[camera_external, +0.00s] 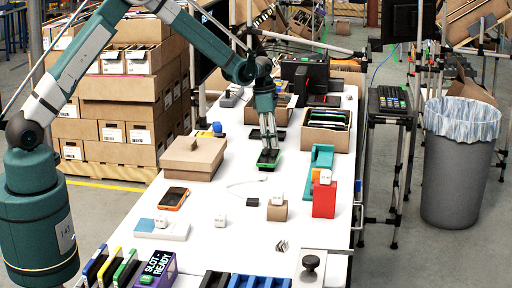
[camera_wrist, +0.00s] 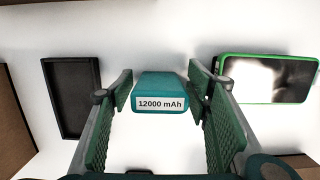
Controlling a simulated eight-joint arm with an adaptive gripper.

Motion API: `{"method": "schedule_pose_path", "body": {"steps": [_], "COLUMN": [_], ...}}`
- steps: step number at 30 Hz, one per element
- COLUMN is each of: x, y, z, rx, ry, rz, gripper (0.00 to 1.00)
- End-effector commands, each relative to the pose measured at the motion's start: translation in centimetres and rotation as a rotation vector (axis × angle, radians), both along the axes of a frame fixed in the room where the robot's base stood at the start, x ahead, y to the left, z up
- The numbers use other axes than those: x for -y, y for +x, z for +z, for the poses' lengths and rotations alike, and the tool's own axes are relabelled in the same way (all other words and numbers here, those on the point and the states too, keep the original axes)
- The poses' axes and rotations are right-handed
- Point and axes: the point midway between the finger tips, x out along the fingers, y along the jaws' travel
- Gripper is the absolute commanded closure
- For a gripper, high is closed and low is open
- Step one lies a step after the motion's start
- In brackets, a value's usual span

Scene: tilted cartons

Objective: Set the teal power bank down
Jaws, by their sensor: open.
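The teal power bank, labelled "12000 mAh" (camera_wrist: 161,92), lies on the white table top between my fingers in the wrist view. My gripper (camera_wrist: 160,84) is open, with a finger on each side of the power bank and a visible gap on both sides. In the external view my gripper (camera_external: 268,148) points down, low over the middle of the table. I cannot make out the power bank clearly there, behind or beside the fingers.
A green-edged phone (camera_wrist: 268,79) lies just right of my fingers, and a black tray (camera_wrist: 71,97) lies to the left. A closed carton (camera_external: 194,158), an orange-edged phone (camera_external: 173,198) and a teal holder (camera_external: 320,158) stand around. The table's front middle has free room.

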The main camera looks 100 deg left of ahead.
Motion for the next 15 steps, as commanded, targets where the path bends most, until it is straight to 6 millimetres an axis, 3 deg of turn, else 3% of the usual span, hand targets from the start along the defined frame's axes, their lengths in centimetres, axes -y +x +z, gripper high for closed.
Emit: {"method": "schedule_pose_path", "body": {"steps": [8,15], "x": [0.0,0.0], "y": [-0.3,-0.9], "z": [2.4,6.1], "rx": [0.000,0.000], "ry": [0.000,0.000], "rz": [0.000,0.000], "gripper": [0.52,0.52]}}
